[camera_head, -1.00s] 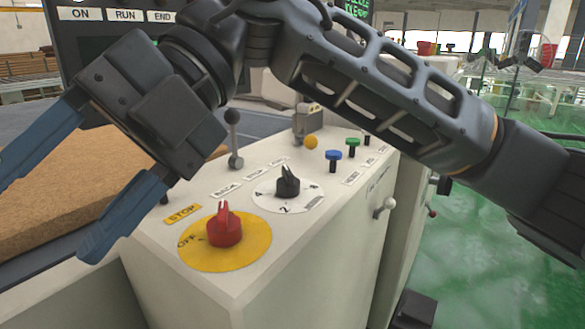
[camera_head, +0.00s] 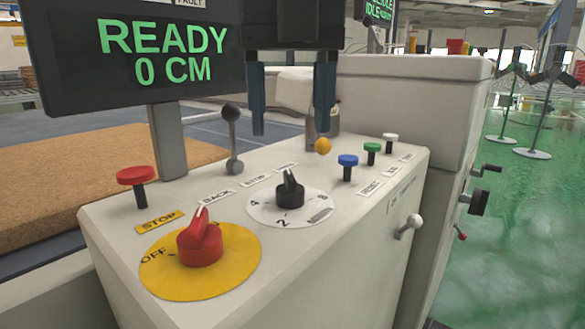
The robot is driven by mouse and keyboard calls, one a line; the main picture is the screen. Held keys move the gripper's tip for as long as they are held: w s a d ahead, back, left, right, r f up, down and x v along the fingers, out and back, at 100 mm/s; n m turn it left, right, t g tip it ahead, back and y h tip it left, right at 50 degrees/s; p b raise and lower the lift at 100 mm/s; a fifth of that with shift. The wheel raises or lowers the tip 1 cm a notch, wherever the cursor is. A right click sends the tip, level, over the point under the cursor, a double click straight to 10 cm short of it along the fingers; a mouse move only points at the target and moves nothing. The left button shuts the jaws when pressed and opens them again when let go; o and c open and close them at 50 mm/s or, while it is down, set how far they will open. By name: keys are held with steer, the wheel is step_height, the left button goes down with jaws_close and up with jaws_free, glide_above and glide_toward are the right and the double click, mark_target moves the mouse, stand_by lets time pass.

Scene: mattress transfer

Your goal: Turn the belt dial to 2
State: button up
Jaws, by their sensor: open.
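The belt dial is a black knob (camera_head: 290,192) on a white round plate (camera_head: 262,213) on top of the control console. The plate shows 4 at left, 2 at the front and what looks like 8 at right. The knob's ridge points up and away; which number it is set to I cannot tell. My gripper (camera_head: 291,132) hangs with its two blue fingers pointing down, open and empty. In the picture it is above the dial, apart from it.
Nearby on the console are a red switch (camera_head: 201,243) on a yellow plate, a red stop button (camera_head: 136,177), a ball-topped lever (camera_head: 233,140), a yellow ball (camera_head: 323,146) and blue (camera_head: 348,163), green (camera_head: 372,150) and white (camera_head: 391,139) buttons. A screen (camera_head: 150,55) reads READY 0 CM.

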mark_target(290, 175)
step_height(290, 175, down, 7)
steer(key=shift+r+b, duration=0.1)
steer(key=shift+b, duration=0.65)
steer(key=c, duration=1)
